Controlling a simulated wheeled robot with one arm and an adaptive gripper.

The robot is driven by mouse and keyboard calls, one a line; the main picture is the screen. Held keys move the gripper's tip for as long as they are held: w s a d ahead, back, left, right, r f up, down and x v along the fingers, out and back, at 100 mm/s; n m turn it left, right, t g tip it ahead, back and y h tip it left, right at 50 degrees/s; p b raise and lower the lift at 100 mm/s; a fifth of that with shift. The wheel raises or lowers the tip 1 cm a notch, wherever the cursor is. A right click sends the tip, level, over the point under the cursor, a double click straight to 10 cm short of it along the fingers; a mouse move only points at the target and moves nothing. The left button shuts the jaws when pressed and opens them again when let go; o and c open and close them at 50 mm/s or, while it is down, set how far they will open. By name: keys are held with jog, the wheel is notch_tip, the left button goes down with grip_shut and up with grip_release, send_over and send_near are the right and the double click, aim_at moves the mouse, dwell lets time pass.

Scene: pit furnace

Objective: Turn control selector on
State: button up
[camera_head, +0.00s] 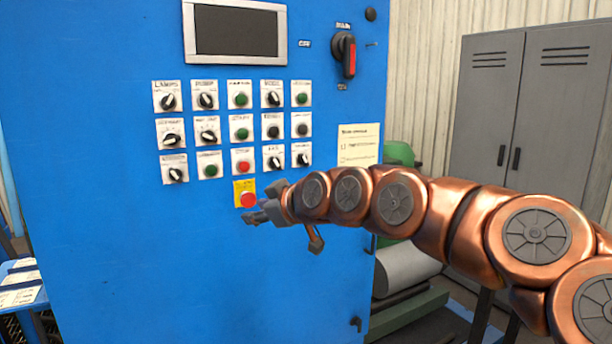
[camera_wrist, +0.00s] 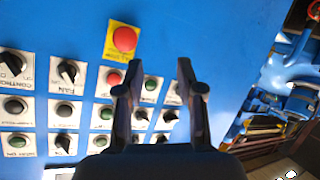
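The control selector (camera_head: 303,159) is a black rotary knob on a white plate at the right end of the panel's bottom row. In the wrist view it shows inverted at the left edge (camera_wrist: 12,65), labelled "CONTROL", with its lever slanted. Its exact setting is hard to read. My gripper (camera_head: 262,213) is in front of the blue cabinet, below the selector and beside the emergency stop. In the wrist view my gripper (camera_wrist: 160,68) has its two dark fingers apart, with nothing between them. The selector lies to the left of both fingers there, untouched.
The blue cabinet (camera_head: 110,255) carries several knobs and buttons in rows, close together. A red emergency stop (camera_head: 248,199) sits on a yellow plate below them. A fan selector (camera_head: 273,161) is beside the control selector. A red-handled main switch (camera_head: 348,57) is upper right.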

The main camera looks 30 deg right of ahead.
jog(key=w+d+r+t+h+b, duration=0.1)
jog(key=w+d+r+t+h, duration=0.2)
jog(key=d, duration=0.8)
jog(key=m+t+h, duration=0.1)
jog(key=t, duration=0.1)
send_near(305, 160)
jog(key=w, duration=0.2)
jog(key=shift+w+d+p, duration=0.2)
jog(key=shift+w+p, duration=0.2)
jog(key=shift+w, duration=1.3)
jog(key=shift+w+d+p, duration=0.2)
jog(key=shift+w+p, duration=0.2)
jog(key=shift+w, duration=1.35)
jog(key=shift+r, duration=0.1)
grip_shut()
